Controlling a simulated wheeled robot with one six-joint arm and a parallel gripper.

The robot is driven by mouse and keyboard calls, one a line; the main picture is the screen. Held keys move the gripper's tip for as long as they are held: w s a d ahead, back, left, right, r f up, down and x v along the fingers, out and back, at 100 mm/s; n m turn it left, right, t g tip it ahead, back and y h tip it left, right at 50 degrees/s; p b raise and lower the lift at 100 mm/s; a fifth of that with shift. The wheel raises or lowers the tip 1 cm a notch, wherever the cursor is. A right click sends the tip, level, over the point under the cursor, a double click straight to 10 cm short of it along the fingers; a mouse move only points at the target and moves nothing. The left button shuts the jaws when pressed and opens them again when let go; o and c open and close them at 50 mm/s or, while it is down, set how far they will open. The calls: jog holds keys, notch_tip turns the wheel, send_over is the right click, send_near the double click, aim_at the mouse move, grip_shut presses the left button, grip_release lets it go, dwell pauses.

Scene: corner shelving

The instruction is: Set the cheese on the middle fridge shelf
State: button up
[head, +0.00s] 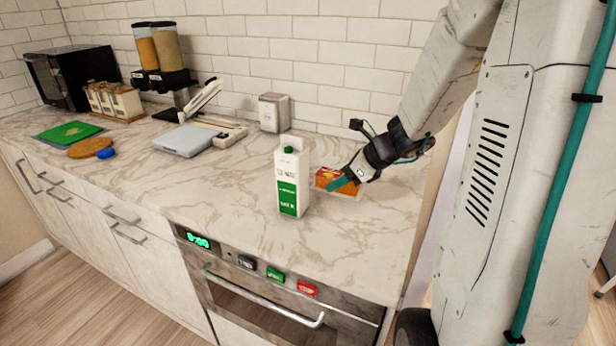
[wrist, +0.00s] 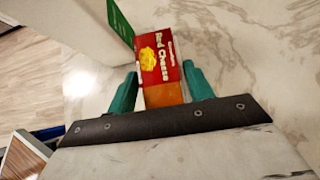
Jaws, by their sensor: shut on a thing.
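The cheese is a red and orange box labelled "Red Cheese" (wrist: 162,62). In the head view the cheese (head: 332,179) is at the counter's right part, just behind and right of a milk carton. My gripper (wrist: 159,90) has its teal fingers on both sides of the box and is shut on it. In the head view my gripper (head: 345,186) reaches down from the right, its near finger covering part of the cheese. I cannot tell whether the box touches the counter. No fridge or fridge shelf can be made out in either view.
A white and green milk carton (head: 291,180) stands upright close to the cheese. A white scale (head: 184,140), grain dispensers (head: 165,55) and a small box (head: 273,112) stand toward the wall.

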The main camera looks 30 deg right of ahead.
jog(key=w+a, duration=0.1)
jog(key=w, duration=0.2)
jog(key=w+a, duration=0.1)
jog(key=w, duration=0.2)
jog(key=w+a+f, duration=0.1)
jog(key=w, duration=0.2)
jog(key=shift+w, duration=0.2)
jog(key=shift+f, duration=1.7)
jog(key=shift+f, duration=0.1)
jog(key=o, duration=1.2)
